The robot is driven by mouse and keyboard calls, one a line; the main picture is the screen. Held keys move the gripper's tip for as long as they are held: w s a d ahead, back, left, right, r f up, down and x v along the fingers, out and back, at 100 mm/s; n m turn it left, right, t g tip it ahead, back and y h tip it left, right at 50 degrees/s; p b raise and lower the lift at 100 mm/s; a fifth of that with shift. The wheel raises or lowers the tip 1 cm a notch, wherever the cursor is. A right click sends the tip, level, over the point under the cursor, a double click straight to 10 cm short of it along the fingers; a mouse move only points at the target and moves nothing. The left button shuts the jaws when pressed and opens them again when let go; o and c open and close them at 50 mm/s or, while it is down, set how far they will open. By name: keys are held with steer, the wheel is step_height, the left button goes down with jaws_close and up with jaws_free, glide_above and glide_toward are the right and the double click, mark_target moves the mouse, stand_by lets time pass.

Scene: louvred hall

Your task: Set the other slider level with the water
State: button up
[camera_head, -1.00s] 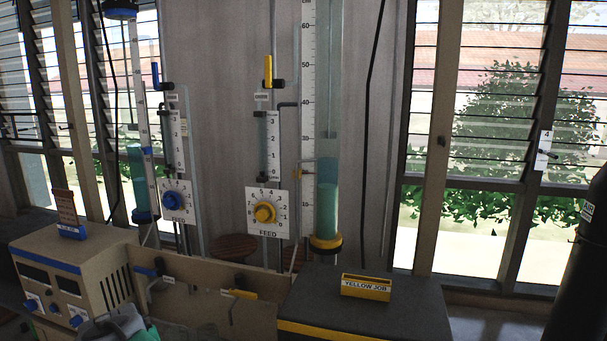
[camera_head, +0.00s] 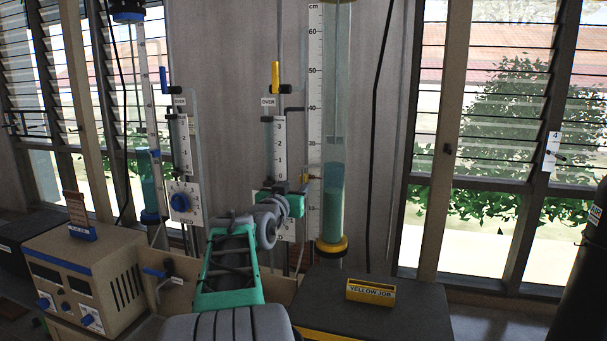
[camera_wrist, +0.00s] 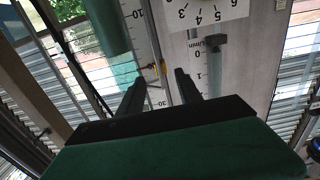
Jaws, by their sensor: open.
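The yellow-ended water tube (camera_head: 334,205) stands upright at centre right, beside a white cm ruler (camera_head: 315,110). Its yellow slider (camera_head: 305,178) is on the ruler near the upper part of the teal water. My gripper (camera_head: 301,187) is raised close to this slider. In the wrist view the yellow slider (camera_wrist: 158,68) shows small between and beyond my two open fingers (camera_wrist: 158,88), with no visible contact. That view is turned over, with the teal water (camera_wrist: 105,40) at upper left. The blue-ended tube (camera_head: 147,180) stands at left; its blue slider (camera_head: 155,154) is near its water top.
A yellow feed dial is mostly hidden behind my arm; its plate (camera_wrist: 205,14) shows in the wrist view. A small gauge (camera_head: 279,148) hangs beside the ruler. A yellow job box (camera_head: 370,291) sits on the dark bench (camera_head: 420,312). A beige power unit (camera_head: 85,270) stands at left.

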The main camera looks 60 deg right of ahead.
mark_target(302, 180)
steer(key=d+p, duration=0.1)
steer(key=d, duration=0.1)
steer(key=d+p, duration=0.2)
steer(key=w+d+p, duration=0.1)
steer(key=d, duration=0.1)
steer(key=shift+r+p, duration=0.3)
steer(key=shift+p, duration=0.1)
steer(key=shift+d+f+b, duration=0.1)
steer(key=shift+f+b, duration=0.3)
steer(key=shift+b, duration=0.05)
steer(key=shift+d, duration=0.3)
steer(key=shift+r, duration=0.1)
jaws_close()
